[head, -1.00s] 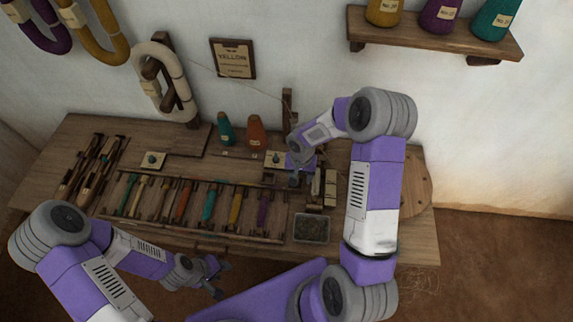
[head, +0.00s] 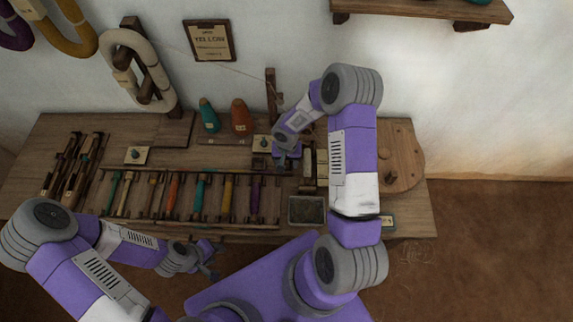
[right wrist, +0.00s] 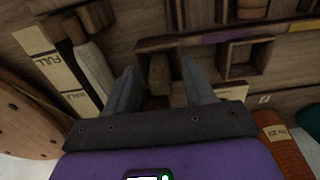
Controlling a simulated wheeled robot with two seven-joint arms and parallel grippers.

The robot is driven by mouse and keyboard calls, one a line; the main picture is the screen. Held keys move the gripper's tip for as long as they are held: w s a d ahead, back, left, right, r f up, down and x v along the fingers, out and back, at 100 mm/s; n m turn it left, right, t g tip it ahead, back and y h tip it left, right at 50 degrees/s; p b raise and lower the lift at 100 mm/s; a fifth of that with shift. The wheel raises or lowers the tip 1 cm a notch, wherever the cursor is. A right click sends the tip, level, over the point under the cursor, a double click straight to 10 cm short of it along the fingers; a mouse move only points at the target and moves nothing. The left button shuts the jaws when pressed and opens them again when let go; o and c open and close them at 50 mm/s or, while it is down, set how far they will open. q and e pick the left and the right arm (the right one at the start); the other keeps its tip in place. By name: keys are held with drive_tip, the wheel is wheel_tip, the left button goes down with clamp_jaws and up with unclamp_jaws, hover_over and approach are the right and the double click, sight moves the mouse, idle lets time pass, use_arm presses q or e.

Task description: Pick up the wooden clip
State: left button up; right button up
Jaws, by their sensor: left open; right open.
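A small brown wooden piece (right wrist: 159,72), which looks like the wooden clip, lies between the fingers of my right gripper (right wrist: 160,84) in the right wrist view. The fingers stand apart on either side of it, and I cannot tell whether they touch it. In the head view my right gripper (head: 287,163) is low over the back right of the bench, and the clip is not clear there. My left gripper (head: 212,262) is open and empty in front of the bench's front edge.
A rack of coloured bobbins (head: 150,214) fills the bench's middle. A dark-filled tray (head: 306,211) sits right of it. Orange (head: 241,118) and teal (head: 209,115) cones stand behind. A square wooden box (right wrist: 247,58) and labelled strips (right wrist: 50,62) flank my right gripper.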

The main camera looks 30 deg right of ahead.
drive_tip(key=shift+c, duration=0.4)
clamp_jaws()
